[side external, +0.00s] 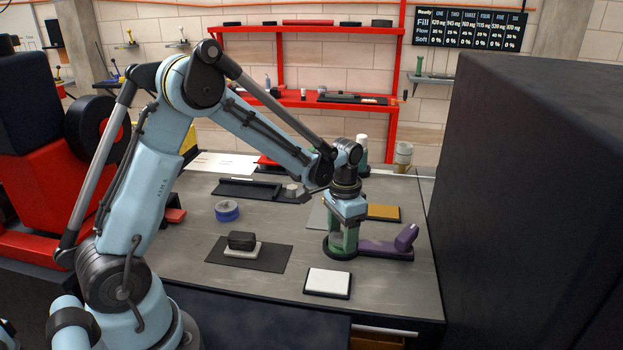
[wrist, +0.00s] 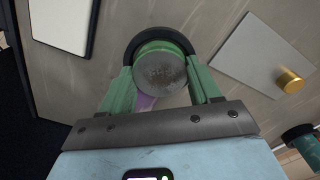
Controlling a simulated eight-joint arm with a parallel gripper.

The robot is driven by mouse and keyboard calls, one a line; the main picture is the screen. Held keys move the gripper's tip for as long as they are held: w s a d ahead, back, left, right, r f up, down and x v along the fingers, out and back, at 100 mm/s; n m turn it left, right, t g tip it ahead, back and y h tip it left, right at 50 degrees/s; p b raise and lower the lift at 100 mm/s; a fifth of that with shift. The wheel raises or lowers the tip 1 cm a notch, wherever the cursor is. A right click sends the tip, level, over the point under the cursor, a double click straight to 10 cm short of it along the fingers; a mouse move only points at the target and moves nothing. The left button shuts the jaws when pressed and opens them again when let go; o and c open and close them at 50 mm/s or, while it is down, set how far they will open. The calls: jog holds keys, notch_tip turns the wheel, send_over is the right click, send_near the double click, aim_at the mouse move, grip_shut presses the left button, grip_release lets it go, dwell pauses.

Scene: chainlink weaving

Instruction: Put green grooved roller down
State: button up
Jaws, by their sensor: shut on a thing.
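The green grooved roller (wrist: 160,67) is upright between the two green fingers of my gripper (wrist: 162,85) in the wrist view. Its round grey top faces the camera. A dark round base (wrist: 131,46) shows around and below the roller. In the side external view my gripper (side external: 343,238) points straight down at a dark round base (side external: 341,252) near the front right of the table. The fingers hide most of the roller there. I cannot tell whether the roller touches the base.
A purple piece (side external: 405,238) lies right of the base on a dark strip. A white pad (side external: 328,281) is in front, an orange pad (side external: 383,212) behind. A black block (side external: 241,241) on a mat and a blue ring (side external: 227,211) are to the left. A large dark box (side external: 530,200) stands at right.

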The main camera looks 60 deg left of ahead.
aim_at(342, 237)
jog(key=o, duration=1.5)
jog(key=shift+f, duration=0.15)
jog(key=shift+c, duration=0.2)
notch_tip(342, 237, up, 12)
jog(key=s+d+n+t, duration=0.1)
jog(key=s+d+t, duration=0.1)
jog(key=s, duration=0.4)
jog(key=s+d+t, duration=0.3)
jog(key=s+t, duration=0.2)
jog(key=s, duration=0.2)
jog(key=shift+s+d+r+n, duration=0.2)
jog(key=shift+d+r+n, duration=0.15)
jog(key=shift+r+n, duration=0.05)
